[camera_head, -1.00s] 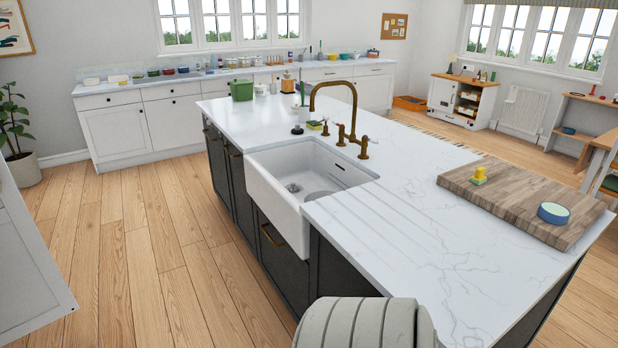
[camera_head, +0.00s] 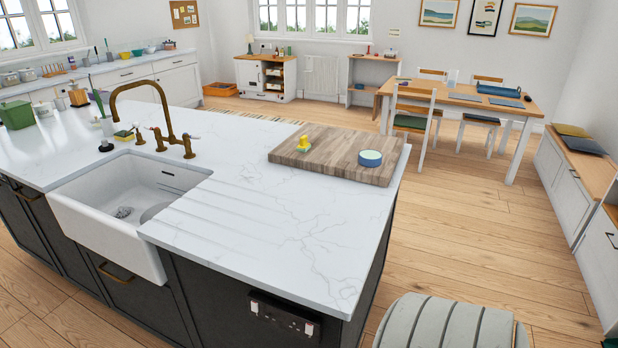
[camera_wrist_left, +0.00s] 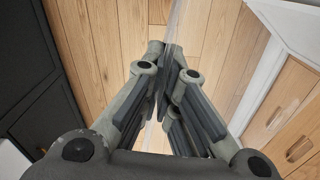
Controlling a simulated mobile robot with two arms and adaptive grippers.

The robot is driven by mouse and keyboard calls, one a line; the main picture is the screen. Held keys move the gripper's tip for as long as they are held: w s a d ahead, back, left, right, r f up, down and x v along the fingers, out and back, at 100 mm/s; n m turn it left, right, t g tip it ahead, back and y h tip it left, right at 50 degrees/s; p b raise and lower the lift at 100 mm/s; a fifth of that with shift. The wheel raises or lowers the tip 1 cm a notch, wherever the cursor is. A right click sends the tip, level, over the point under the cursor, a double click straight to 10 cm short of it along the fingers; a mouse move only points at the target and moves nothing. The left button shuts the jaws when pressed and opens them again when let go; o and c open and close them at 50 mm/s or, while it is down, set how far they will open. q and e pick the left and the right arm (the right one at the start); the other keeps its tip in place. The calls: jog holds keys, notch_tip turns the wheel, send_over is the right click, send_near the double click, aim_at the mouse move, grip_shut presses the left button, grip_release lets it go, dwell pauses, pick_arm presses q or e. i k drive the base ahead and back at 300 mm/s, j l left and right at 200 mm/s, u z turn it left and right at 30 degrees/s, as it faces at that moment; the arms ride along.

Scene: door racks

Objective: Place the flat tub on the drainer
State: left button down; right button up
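A low, round tub (camera_head: 370,158), pale blue on top with darker blue-green sides, sits on the wooden board at the right end of the island. It appears to be the flat tub. The drainer (camera_head: 225,205) is the grooved part of the white worktop, right of the sink; it is bare. My left gripper (camera_wrist_left: 166,80) shows only in its wrist view. My right gripper is not in view.
The wooden board (camera_head: 320,158) also holds a small yellow and green object (camera_head: 303,144). The white sink (camera_head: 125,205) and brass tap (camera_head: 150,110) are left of the drainer.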

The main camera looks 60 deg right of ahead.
aim_at(242, 223)
jog(key=z, duration=1.8)
